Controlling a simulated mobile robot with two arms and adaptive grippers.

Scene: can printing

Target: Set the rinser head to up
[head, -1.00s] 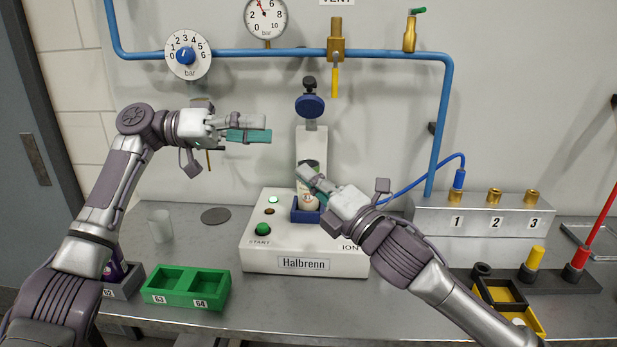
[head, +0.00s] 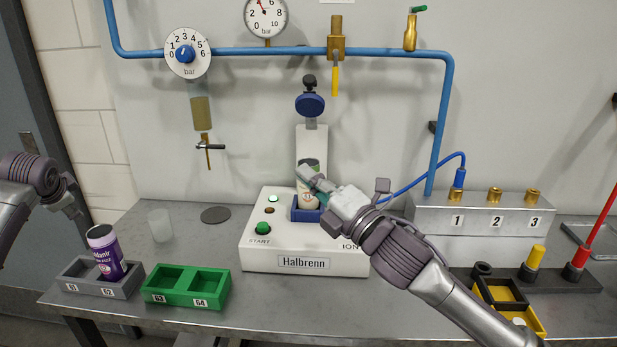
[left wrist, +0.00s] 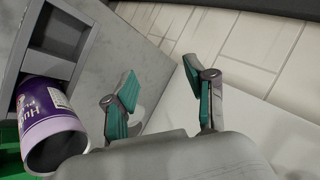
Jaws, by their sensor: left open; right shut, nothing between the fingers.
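The white Halbrenn rinser (head: 285,263) stands on the bench. Its blue disc-shaped head (head: 310,104), with a black knob above it, is at the top of the white column, well above the can. A light-coloured can (head: 306,197) stands upright in the blue holder (head: 303,215) and is partly hidden. My right gripper (head: 314,183) is shut and empty in front of the can; I cannot tell whether it touches it. My left gripper (left wrist: 160,85) is open and empty in the left wrist view. In the head view only part of its arm shows at the left edge.
A purple can (head: 105,253) leans in a grey tray (head: 80,289), close to my left gripper in the left wrist view (left wrist: 50,125). A green tray (head: 187,298) is empty. A clear cup (head: 160,225) and dark disc (head: 215,215) stand left of the rinser. Pipework crosses above.

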